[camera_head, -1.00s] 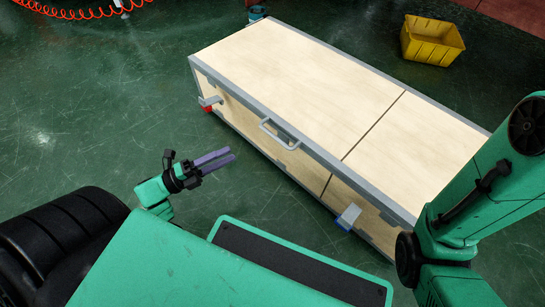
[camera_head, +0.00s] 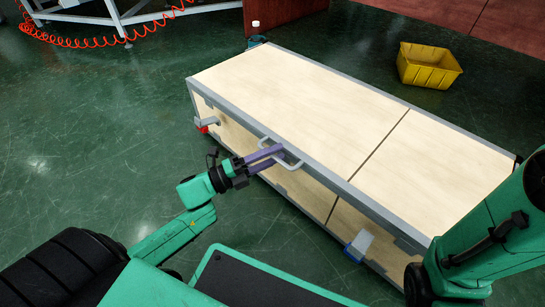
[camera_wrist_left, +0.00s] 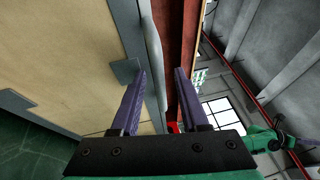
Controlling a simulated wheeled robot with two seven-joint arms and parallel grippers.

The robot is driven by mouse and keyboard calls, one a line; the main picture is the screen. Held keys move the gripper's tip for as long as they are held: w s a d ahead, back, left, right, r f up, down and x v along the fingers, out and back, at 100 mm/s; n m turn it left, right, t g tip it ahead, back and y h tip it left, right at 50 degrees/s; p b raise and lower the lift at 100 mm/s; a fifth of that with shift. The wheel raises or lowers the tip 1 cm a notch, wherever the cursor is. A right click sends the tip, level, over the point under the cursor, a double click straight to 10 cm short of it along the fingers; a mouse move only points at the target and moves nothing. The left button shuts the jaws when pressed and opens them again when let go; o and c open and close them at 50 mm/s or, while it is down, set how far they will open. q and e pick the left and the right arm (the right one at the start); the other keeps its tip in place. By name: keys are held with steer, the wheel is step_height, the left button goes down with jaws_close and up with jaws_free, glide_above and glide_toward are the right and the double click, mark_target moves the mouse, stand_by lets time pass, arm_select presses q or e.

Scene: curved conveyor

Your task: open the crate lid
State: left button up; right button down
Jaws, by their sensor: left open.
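The crate is a long box with pale wood panels and a grey metal frame. Its closed lid (camera_head: 290,95) faces up, with a grey bar handle (camera_head: 294,163) on the near edge. My left gripper (camera_head: 281,154) is open at this handle, its purple fingers reaching over it. In the left wrist view the handle bar (camera_wrist_left: 153,50) runs between the two fingers (camera_wrist_left: 160,75), nearer the left one. Whether they touch is unclear. My right arm shows at the right, but its gripper is out of view.
A latch with a red part (camera_head: 204,126) is on the crate's near side at left, and one with a blue part (camera_head: 357,246) at right. A yellow bin (camera_head: 428,66) stands on the floor behind the crate. Green floor (camera_head: 90,160) is free at left.

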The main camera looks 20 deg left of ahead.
arm_select(q)
steer(key=shift+c, duration=0.3)
jaws_close()
stand_by(1.1)
